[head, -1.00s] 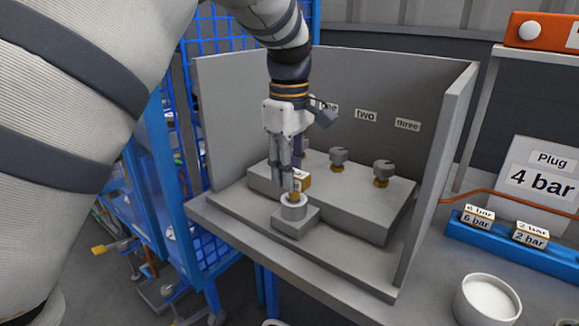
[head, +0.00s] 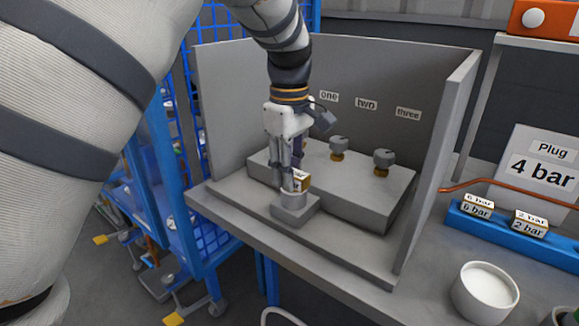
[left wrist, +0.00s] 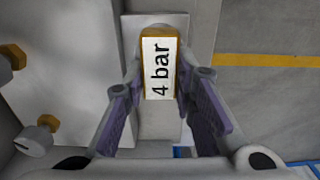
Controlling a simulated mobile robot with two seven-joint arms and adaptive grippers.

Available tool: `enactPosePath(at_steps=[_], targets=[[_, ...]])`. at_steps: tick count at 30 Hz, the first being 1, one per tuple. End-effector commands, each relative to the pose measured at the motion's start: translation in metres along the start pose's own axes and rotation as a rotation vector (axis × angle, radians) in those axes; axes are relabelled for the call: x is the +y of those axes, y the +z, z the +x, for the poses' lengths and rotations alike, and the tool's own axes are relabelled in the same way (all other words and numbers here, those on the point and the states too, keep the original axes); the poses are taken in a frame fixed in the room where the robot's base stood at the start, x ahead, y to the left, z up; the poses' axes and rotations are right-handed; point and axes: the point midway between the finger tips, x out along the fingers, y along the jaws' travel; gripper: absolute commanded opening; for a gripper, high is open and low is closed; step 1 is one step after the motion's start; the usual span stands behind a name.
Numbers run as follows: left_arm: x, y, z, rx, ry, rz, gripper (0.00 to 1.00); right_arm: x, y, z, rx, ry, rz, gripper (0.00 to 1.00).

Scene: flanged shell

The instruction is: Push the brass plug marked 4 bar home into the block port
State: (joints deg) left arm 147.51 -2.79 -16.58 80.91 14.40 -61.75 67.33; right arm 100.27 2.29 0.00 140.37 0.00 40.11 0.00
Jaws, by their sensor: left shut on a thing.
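The brass plug (left wrist: 159,64) with a white "4 bar" label is between the fingers of my left gripper (left wrist: 165,95) in the left wrist view. In the head view my left gripper (head: 290,184) is shut on the plug (head: 303,180), directly over the round port of the grey block (head: 296,208). The plug's lower end is hidden at the port mouth, so I cannot tell how deep it sits. My right gripper is not in view.
Valve knobs (head: 383,160) stand on the grey base behind the block, under labels one, two and three. Grey walls (head: 437,165) enclose the back and right. A blue rack (head: 485,232) holds 6 bar and 2 bar plugs. A white cup (head: 485,290) stands front right.

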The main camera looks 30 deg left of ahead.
Motion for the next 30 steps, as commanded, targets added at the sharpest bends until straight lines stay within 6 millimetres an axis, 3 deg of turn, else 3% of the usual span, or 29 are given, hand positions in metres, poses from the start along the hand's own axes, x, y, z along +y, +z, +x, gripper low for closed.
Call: enactPosePath(at_steps=[6,7,9,20,30], targets=[[0.000,0.000,0.005,0.000,0.000,0.000,0.00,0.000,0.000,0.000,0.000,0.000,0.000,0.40],[0.000,0.000,0.005,0.000,0.001,0.000,0.31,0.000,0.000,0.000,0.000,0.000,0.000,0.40],[0.000,0.000,0.005,0.000,0.001,0.000,0.47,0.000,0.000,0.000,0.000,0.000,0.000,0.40],[0.000,0.000,-0.001,0.000,0.002,0.000,0.48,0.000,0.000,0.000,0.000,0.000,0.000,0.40],[0.001,0.000,-0.085,0.001,0.005,0.000,0.48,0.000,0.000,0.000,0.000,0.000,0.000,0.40]])
